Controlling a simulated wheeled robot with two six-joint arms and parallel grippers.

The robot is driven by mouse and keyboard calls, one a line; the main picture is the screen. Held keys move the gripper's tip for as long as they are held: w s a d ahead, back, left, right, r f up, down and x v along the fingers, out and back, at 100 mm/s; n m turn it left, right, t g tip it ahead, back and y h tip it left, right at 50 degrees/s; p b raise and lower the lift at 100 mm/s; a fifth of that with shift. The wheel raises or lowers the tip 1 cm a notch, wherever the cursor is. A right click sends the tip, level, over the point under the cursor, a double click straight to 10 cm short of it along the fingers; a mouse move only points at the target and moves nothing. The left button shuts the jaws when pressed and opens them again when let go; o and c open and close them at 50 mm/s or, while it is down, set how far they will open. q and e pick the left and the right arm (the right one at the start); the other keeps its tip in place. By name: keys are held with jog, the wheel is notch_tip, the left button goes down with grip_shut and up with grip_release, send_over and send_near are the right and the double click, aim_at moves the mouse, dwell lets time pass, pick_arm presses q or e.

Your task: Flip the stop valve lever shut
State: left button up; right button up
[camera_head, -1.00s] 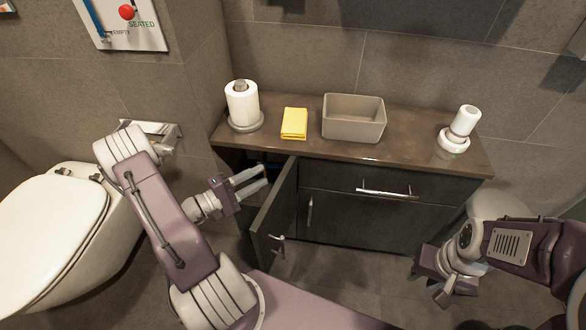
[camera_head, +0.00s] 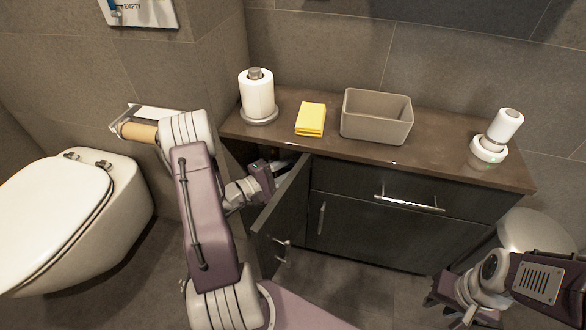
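The stop valve lever does not show; the inside of the cabinet is dark and mostly hidden. The cabinet's left door (camera_head: 283,216) stands open, swung out toward me. My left gripper (camera_head: 284,164) reaches into the opening, left of the door and under the countertop. Its fingertips are mostly hidden in shadow and behind the door, so I cannot tell whether they are apart or touching anything. My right gripper (camera_head: 440,310) hangs low at the right, in front of the cabinet, with its fingers apart and empty.
On the countertop (camera_head: 440,163) stand a paper roll on a holder (camera_head: 257,97), a folded yellow cloth (camera_head: 311,119), a taupe bin (camera_head: 376,127) and a white dispenser (camera_head: 502,131). A toilet (camera_head: 55,225) stands at the left. A white bin (camera_head: 535,232) is at the right.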

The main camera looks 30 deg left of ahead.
pick_arm(q)
grip_shut()
dwell(1.4)
